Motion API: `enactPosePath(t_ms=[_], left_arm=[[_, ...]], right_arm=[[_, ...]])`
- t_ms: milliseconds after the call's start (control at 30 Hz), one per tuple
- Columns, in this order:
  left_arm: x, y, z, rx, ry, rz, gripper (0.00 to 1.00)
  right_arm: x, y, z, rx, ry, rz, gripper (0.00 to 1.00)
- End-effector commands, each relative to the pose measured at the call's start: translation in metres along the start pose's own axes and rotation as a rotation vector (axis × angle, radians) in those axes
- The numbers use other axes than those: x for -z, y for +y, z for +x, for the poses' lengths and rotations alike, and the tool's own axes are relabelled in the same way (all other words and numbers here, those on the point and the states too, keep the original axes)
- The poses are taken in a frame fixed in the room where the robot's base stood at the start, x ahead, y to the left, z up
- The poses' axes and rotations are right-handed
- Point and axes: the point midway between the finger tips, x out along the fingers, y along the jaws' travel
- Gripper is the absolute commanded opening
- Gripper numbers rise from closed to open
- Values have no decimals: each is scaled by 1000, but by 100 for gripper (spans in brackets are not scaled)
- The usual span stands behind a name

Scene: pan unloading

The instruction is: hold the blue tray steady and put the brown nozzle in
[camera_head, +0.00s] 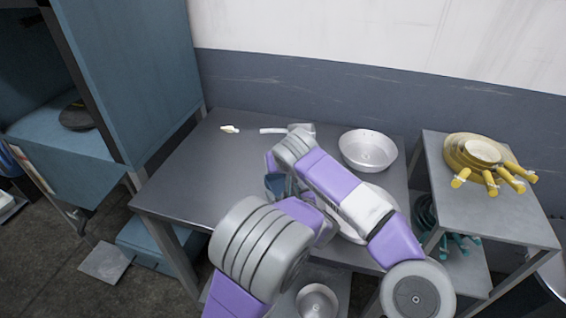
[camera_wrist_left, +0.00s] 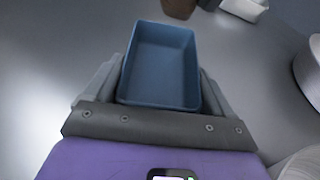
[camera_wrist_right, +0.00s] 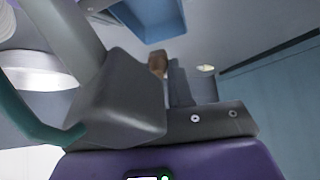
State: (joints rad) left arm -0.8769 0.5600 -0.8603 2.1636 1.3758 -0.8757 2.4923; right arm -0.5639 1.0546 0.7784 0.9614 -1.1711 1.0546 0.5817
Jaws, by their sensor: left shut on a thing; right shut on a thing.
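The blue tray (camera_wrist_left: 160,62) is a small open rectangular box. It looks empty in the left wrist view, and my left gripper (camera_wrist_left: 162,80) is shut on it, one finger at each side. The tray's underside or wall (camera_wrist_right: 155,14) shows at the top of the right wrist view. The brown nozzle (camera_wrist_right: 157,65) is between the fingers of my right gripper (camera_wrist_right: 155,78), shut on it. It also shows just past the tray's far edge in the left wrist view (camera_wrist_left: 179,8), apart from the tray's inside. In the head view my arms mostly hide the tray (camera_head: 274,184).
A white bowl (camera_head: 368,150) stands at the table's right. A small pale item (camera_head: 230,129) lies at the back left. The table's left part is clear. Yellow pans (camera_head: 470,152) are stacked on the right-hand stand, teal pans (camera_head: 455,240) below. A blue cabinet (camera_head: 130,70) stands left.

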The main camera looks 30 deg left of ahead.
Motion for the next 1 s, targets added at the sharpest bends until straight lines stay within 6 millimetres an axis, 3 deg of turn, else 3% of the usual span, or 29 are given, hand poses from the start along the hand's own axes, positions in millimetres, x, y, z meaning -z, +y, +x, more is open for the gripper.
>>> enactPosePath(t_ms=[367,1000], left_arm=[[0,0,0,0,1,0,52],[-3,-1,1,1,-5,-3,52]], right_arm=[[-3,0,4,-2,1,-1,0],[-25,2,27,-6,-18,3,0]])
